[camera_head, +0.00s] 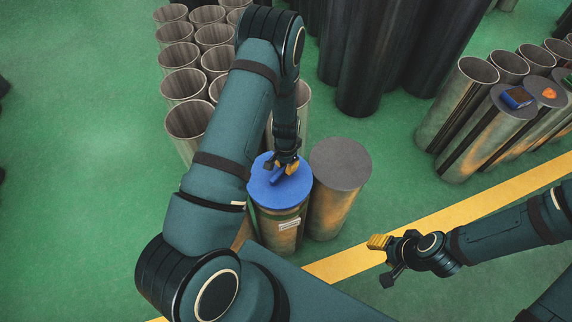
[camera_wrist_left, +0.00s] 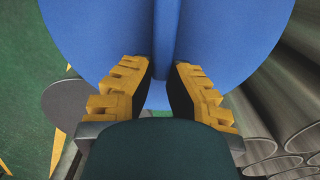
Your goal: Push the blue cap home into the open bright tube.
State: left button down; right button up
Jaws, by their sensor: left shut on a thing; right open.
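The blue cap (camera_head: 262,193) is a wide disc with a raised blue grip bar. It lies over the top of a bright metal tube (camera_head: 282,234) with a white label, in the middle of the head view. Whether any gap is left under its rim cannot be told. My left gripper (camera_head: 284,172) is above the cap and shut on its bar. In the left wrist view the cap (camera_wrist_left: 95,40) fills the top, with the bar between the yellow-padded fingers. The tube's mouth is hidden. My right gripper (camera_head: 383,260) is open and empty, well right of the tube.
A grey-topped cylinder (camera_head: 340,165) stands close beside the capped tube on the right. Open metal tubes (camera_head: 190,120) cluster behind left. Dark cylinders (camera_head: 360,60) stand at the back, more tubes (camera_head: 455,105) at right. A yellow floor line (camera_head: 345,262) crosses the green floor.

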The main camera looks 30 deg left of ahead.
pick_arm(q)
jog(key=shift+f+b, duration=1.1)
jog(key=shift+f, duration=0.25)
jog(key=c, duration=1)
grip_release()
jog(key=shift+r, duration=0.1)
jog(key=r, duration=1.1)
jog(key=shift+w+a+r, duration=0.1)
jog(key=shift+w+r, duration=0.1)
jog(key=shift+r, duration=0.2)
